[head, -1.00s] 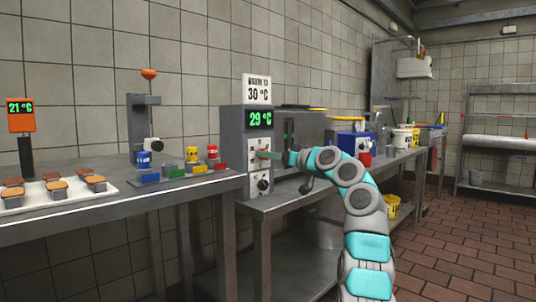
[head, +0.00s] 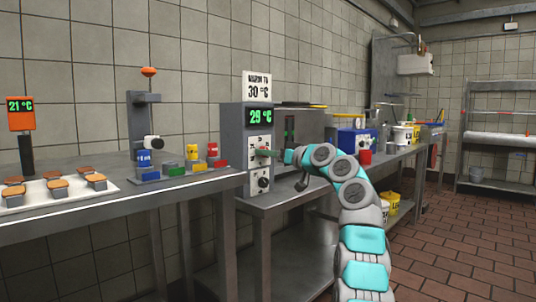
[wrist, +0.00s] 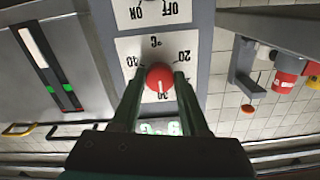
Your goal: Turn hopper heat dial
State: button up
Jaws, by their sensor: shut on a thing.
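The pointer line faces the 30 mark, which shows upside down close to the knob. In the head view my fingers cover the dial. The grey hopper box (head: 232,140) has a green display (head: 260,117) reading 29 °C.
A black knob (head: 263,184) is on the panel below the dial; ON and OFF labels show in the wrist view. A table with small coloured pots and a white tray (head: 60,201) of sandwiches is to the left. A blue machine (head: 347,140) stands behind my arm.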

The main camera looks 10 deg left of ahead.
grip_shut()
jog(key=shift+m, duration=0.3)
jog(key=shift+r+m+p, duration=0.1)
jog(key=shift+m+p, duration=1.65)
jog(key=shift+m, duration=3.85)
jog(key=o, duration=0.8)
grip_release()
